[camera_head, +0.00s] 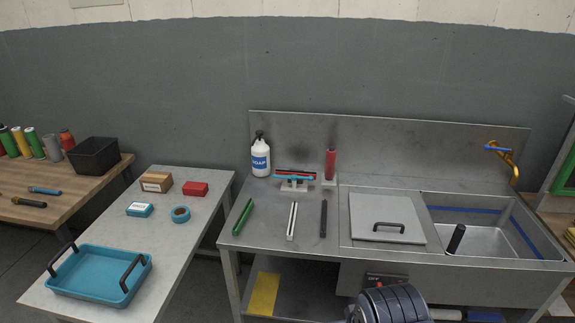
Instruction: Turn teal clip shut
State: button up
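A long, thin teal bar (294,177), which looks like the teal clip, lies across a small grey stand (293,186) at the back of the steel counter. Red and dark strips show right along its upper edge. It is too small to tell whether the clip is open or shut. No gripper fingers can be made out. A dark ribbed part of my arm shows at the bottom edge, in front of the counter and well apart from the clip.
A soap bottle (260,158) stands left of the stand, a red upright cylinder (330,164) right of it. Green (242,216), white (292,221) and black (323,219) bars lie in front. A lidded section (387,218) and sink (481,238) are at right. A teal tray (98,288) is at left.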

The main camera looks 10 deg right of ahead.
aim_at(293, 178)
jog(key=i+j+z, duration=0.2)
jog(key=i, duration=0.35)
jog(key=i+j+z, duration=0.15)
jog(key=i, duration=0.4)
jog(key=i+j+z, duration=0.2)
jog(key=i+j, duration=0.2)
jog(key=i, duration=0.15)
